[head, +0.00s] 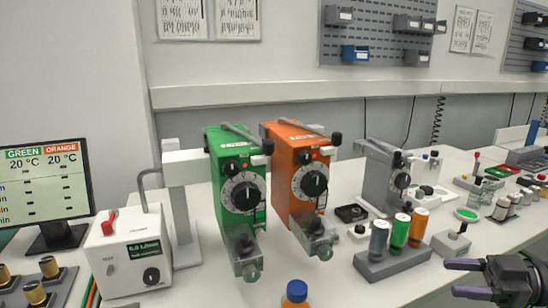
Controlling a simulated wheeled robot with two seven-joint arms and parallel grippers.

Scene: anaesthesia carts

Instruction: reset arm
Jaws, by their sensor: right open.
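My right gripper (456,278) is at the lower right of the head view, its two purple-grey fingers pointing left. The fingers are apart with nothing between them. It is in front of the bench, right of the grey block (393,262) that holds grey, green and orange-capped bottles. It touches nothing that I can see. The rest of the right arm is cut off by the frame edge. My left gripper is not in view.
Green (238,200) and orange (297,185) vaporizers stand mid-bench. A white box (128,255) with a red switch and a monitor (45,190) are left. An orange bottle with a blue cap (295,292) is at the front. A small grey box (452,245) stands near the gripper.

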